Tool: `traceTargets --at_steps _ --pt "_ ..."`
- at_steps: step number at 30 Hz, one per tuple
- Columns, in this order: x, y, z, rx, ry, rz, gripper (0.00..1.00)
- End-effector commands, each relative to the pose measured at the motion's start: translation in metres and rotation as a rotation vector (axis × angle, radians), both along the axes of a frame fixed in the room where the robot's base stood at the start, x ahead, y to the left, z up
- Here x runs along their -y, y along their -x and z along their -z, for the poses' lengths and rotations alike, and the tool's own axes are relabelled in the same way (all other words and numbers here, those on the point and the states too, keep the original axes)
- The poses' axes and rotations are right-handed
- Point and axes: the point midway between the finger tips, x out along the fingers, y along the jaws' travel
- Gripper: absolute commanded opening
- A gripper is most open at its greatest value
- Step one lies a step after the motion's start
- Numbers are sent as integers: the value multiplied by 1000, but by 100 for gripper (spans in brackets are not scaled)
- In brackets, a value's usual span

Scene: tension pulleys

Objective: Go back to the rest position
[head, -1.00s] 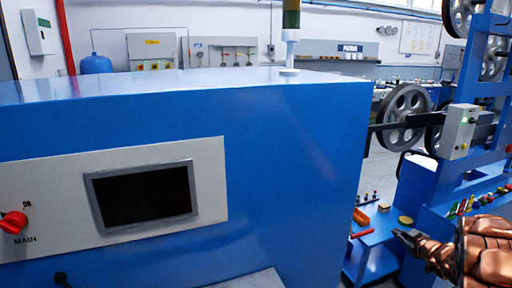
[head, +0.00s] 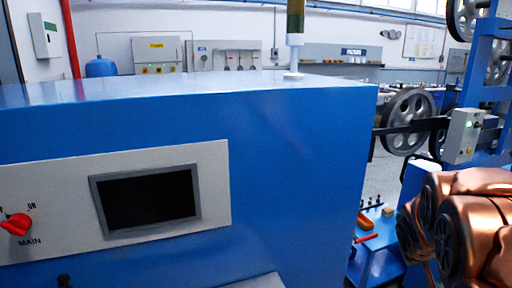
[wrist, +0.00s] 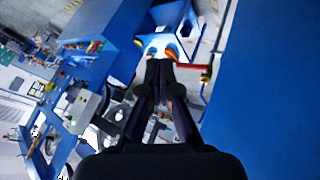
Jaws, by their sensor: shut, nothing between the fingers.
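In the wrist view my gripper (wrist: 159,72) has its two dark fingers close together at the tips, with nothing held between them. It is in free space, pointing towards the blue bench with the orange part, and I see no contact. In the head view only my copper-coloured arm links show at the right edge; the fingertips are not visible there.
A large blue cabinet (head: 290,170) with a dark screen (head: 146,195) and a red switch (head: 15,224) fills the left and middle. A pulley frame (head: 492,95) with wheels (head: 408,118) stands right, with a grey control box (head: 462,135).

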Motion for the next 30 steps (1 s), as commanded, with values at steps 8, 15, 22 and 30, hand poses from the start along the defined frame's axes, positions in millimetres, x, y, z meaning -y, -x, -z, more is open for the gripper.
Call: traceTargets --at_steps 8,15,22,30 --pt "-86 99 3 -192 -154 61 0" --pt "-164 198 11 -402 -303 53 0" --pt "-220 282 12 -584 -412 7 0" --pt "-238 315 11 -659 -448 -17 0"
